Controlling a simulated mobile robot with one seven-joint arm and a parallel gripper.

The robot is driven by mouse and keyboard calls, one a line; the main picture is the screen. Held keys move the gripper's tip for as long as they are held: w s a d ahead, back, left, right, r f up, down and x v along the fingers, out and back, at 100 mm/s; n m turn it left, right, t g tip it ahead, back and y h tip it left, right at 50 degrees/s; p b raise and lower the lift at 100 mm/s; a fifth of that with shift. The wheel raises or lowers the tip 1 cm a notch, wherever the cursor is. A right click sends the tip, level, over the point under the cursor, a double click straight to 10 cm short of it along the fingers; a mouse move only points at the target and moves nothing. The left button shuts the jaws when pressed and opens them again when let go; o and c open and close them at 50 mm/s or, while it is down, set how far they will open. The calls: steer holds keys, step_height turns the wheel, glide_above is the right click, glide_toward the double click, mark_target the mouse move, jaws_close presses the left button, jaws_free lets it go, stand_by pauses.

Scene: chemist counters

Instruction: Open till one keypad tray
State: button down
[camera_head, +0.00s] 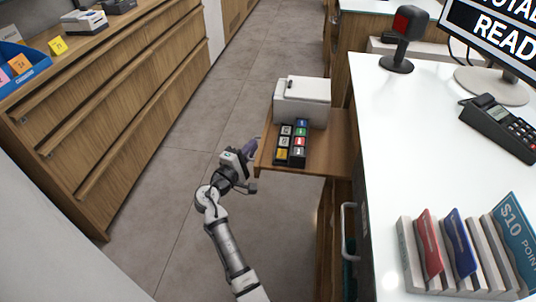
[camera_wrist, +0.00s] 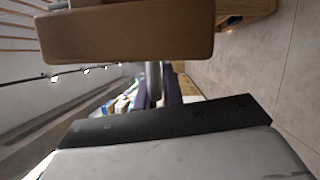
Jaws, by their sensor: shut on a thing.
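The wooden keypad tray (camera_head: 336,150) sticks out from the left side of the white counter, over the aisle floor. On it are a keypad (camera_head: 291,142) with coloured keys and a pale boxy machine (camera_head: 303,100). My gripper (camera_head: 254,147) is at the tray's outer left edge.
The white counter (camera_head: 420,160) carries a scanner (camera_head: 404,38), a card terminal (camera_head: 500,125), a screen (camera_head: 495,35) and a card rack (camera_head: 460,255). A curved rail (camera_head: 348,240) sits below it. Wooden drawers (camera_head: 120,95) line the left; the tiled floor (camera_head: 215,110) between is clear.

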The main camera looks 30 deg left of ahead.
steer(key=shift+s+a, duration=0.35)
steer(key=shift+a, duration=0.5)
steer(key=c, duration=1.5)
jaws_free()
steer(key=s, duration=0.4)
steer(key=s+b, duration=0.1)
steer(key=s, duration=0.4)
steer(key=s+f+b, duration=0.1)
steer(key=s, duration=0.3)
steer(key=shift+s+d, duration=0.15)
steer(key=shift+s, duration=0.2)
